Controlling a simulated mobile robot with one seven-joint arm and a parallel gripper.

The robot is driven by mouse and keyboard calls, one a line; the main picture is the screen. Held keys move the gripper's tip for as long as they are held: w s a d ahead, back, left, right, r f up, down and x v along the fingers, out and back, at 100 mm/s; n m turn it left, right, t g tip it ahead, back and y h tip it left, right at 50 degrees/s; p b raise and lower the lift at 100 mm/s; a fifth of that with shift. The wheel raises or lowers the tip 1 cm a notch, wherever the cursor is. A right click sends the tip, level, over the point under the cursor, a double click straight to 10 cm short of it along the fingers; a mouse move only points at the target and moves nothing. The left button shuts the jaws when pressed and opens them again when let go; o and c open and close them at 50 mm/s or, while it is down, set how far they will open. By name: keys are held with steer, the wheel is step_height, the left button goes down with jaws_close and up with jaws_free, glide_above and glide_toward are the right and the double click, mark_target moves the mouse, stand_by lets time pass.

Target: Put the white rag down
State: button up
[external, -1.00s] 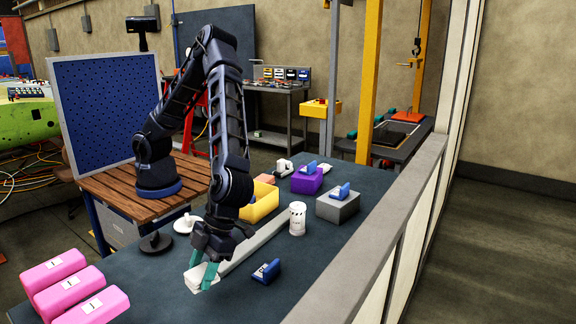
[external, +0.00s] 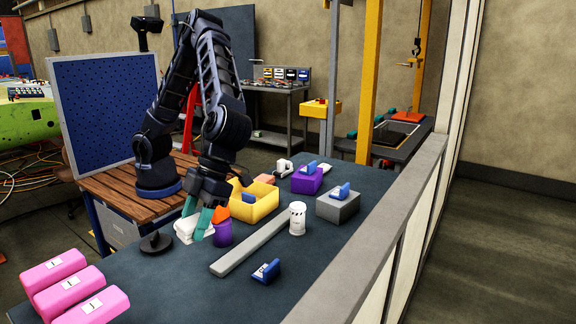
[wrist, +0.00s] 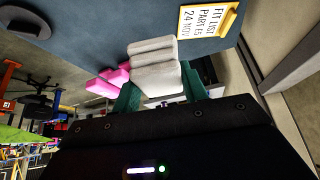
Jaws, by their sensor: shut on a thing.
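The white rag (external: 184,230) is a folded, pale bundle between the green fingers of my gripper (external: 196,224) in the external view. In the wrist view the rag (wrist: 153,68) shows as stacked white folds, with a green fingertip on each side. My gripper is shut on it. It hangs over the left part of the dark table (external: 150,285), between a black disc with a knob and a purple cup. I cannot tell whether the rag's underside touches anything.
The purple cup (external: 222,233), with something orange at its top, stands close right of my gripper. The black disc (external: 156,244) lies front left. A yellow bin (external: 263,208), grey bar (external: 250,247), white canister (external: 298,220) and blue block (external: 266,271) are to the right. The front middle is clear.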

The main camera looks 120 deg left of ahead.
steer(key=w+a+n+t, duration=0.2)
steer(key=w+a+n, duration=0.15)
steer(key=a, duration=1.15)
steer(key=w+a+n+t+y, duration=0.1)
steer(key=w+a+n, duration=0.3)
steer(key=a, duration=1.1)
steer(key=w+a+n+t, duration=0.25)
steer(key=w+a, duration=0.35)
steer(key=a, duration=0.9)
steer(key=n+t+y, duration=0.2)
steer(key=n+y, duration=0.3)
steer(key=n, duration=0.5)
glide_above(355, 174)
steer(key=s, duration=0.2)
step_height(355, 174, down, 20)
steer(key=shift+w+d+r, duration=0.1)
steer(key=o, duration=1)
